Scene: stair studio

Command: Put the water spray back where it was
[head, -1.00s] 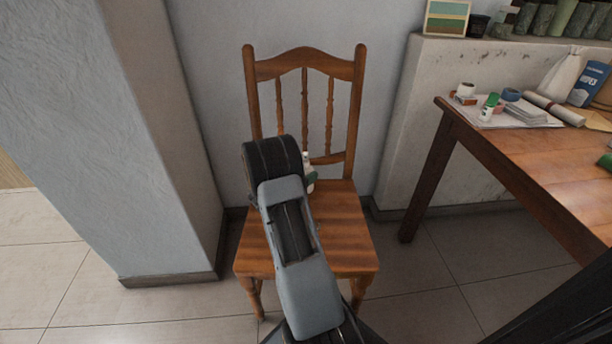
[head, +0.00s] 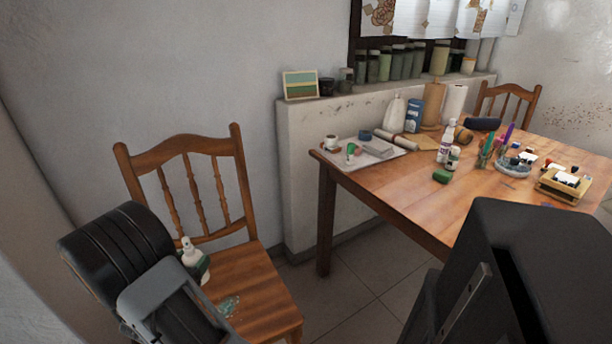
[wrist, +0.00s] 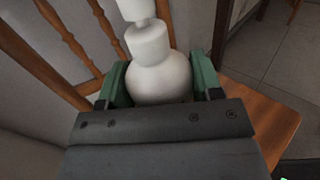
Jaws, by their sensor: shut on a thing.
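The water spray (head: 190,257) is a white bottle with a narrow spray top. In the head view it shows beside my dark arm, over the back part of the wooden chair's seat (head: 258,280). In the wrist view the white bottle (wrist: 160,77) stands between the two green fingers of my gripper (wrist: 158,88), which is shut on it. The bottle looks about upright.
A low wall (head: 302,150) stands behind. Bare floor (head: 345,290) lies between chair and table.

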